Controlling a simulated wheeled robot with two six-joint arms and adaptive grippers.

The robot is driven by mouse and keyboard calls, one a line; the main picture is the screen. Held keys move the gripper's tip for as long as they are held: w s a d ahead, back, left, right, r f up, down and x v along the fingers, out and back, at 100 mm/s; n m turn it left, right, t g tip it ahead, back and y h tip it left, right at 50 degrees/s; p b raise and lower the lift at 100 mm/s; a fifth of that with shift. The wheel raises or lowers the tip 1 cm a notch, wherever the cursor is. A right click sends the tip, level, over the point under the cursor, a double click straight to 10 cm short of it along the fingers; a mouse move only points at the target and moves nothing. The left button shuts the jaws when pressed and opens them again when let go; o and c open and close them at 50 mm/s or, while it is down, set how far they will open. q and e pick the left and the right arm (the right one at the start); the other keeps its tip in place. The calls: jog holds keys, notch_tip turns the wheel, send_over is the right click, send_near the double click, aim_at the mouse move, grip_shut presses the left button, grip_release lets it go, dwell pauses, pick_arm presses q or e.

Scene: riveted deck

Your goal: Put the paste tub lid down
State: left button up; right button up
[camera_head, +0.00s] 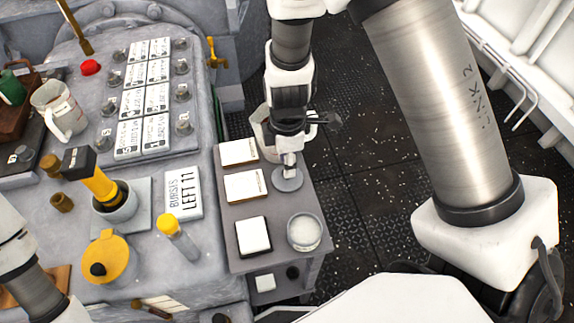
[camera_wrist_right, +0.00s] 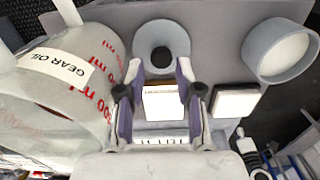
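The paste tub lid (camera_head: 288,181) is a grey disc near the right edge of the small grey side table (camera_head: 282,207). It appears to lie flat there. In the right wrist view the lid (camera_wrist_right: 163,38) shows just beyond the fingertips, with a dark centre. My right gripper (camera_wrist_right: 160,72) points down over it, its two fingers apart with nothing visibly clamped between them. In the head view my right gripper (camera_head: 289,160) is at the lid's far side. The open paste tub (camera_head: 304,232), with pale contents, stands nearer on the same table. My left gripper is out of view.
A gear oil jug (camera_wrist_right: 60,85) stands beside my right gripper. White-topped blocks (camera_head: 245,185) line the table's left side. The left bench holds a yellow-handled tool (camera_head: 100,184), a yellow-capped tube (camera_head: 178,237) and a label plate (camera_head: 182,193). Open deck floor (camera_head: 370,195) lies right.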

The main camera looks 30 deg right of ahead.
notch_tip(320, 180, up, 8)
jog(key=shift+r+p, duration=0.25)
jog(key=shift+p, duration=0.2)
jog(key=shift+s, duration=0.1)
